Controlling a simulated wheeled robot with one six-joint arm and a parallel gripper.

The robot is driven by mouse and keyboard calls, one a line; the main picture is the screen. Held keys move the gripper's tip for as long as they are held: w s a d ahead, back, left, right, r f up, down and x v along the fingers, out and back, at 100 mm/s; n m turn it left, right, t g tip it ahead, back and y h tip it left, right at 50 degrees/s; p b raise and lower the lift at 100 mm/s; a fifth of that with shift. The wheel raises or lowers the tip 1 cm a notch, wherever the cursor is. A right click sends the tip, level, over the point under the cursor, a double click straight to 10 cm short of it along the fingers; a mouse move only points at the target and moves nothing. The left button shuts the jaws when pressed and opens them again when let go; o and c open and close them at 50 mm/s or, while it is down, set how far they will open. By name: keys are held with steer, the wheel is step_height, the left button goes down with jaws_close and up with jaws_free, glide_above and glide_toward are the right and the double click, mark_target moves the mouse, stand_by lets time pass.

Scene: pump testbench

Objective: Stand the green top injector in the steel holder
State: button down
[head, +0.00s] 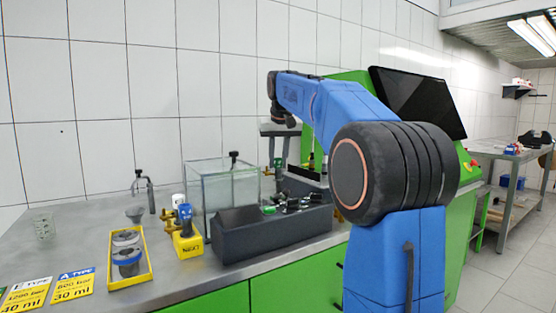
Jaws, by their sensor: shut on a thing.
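My gripper (278,148) hangs from my blue arm above the back of the dark grey box, with its two grey fingers pointing down. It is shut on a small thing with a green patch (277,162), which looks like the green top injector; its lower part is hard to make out. Another green-marked part (269,210) lies among several dark and metal parts in the dark grey box (240,245). I cannot tell for sure which thing is the steel holder.
A glass tank (215,195) stands behind the box. A yellow block (187,246) with a blue-topped part stands left of it. Further left are a yellow tray (142,279), a small glass (44,229) and yellow cards (73,287). A black monitor (415,100) is at right.

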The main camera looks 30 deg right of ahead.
mark_target(278, 168)
steer(key=shift+f, duration=2.45)
stand_by(1.1)
steer(key=c, duration=1.4)
jaws_free()
steer(key=shift+r, duration=3.5)
